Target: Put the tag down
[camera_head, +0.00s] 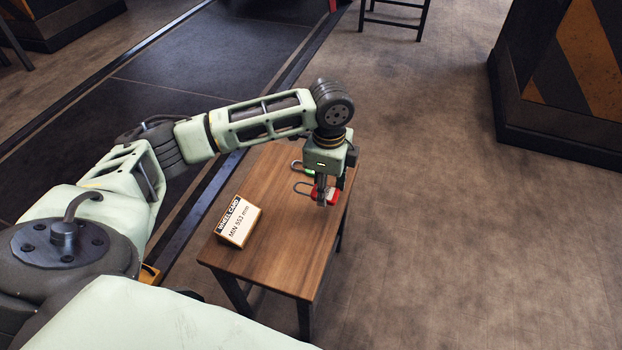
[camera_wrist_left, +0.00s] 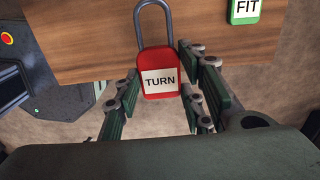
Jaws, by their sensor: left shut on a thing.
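A red padlock-shaped tag (camera_head: 331,196) with a grey shackle is at my left gripper (camera_head: 321,190), over the table's right side in the head view. In the left wrist view the red tag (camera_wrist_left: 160,80) reads TURN and sits between the two fingers of the left gripper (camera_wrist_left: 160,97), which is shut on it. Its shackle overlaps the wooden tabletop and its lower body overlaps the floor beyond the edge. I cannot tell whether it touches the wood. My right gripper is not in view.
A green tag (camera_wrist_left: 244,10) reading FIT lies on the small wooden table (camera_head: 285,270), near the red one. The table's near part is clear. A dark striped cabinet (camera_head: 560,80) stands at the upper right.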

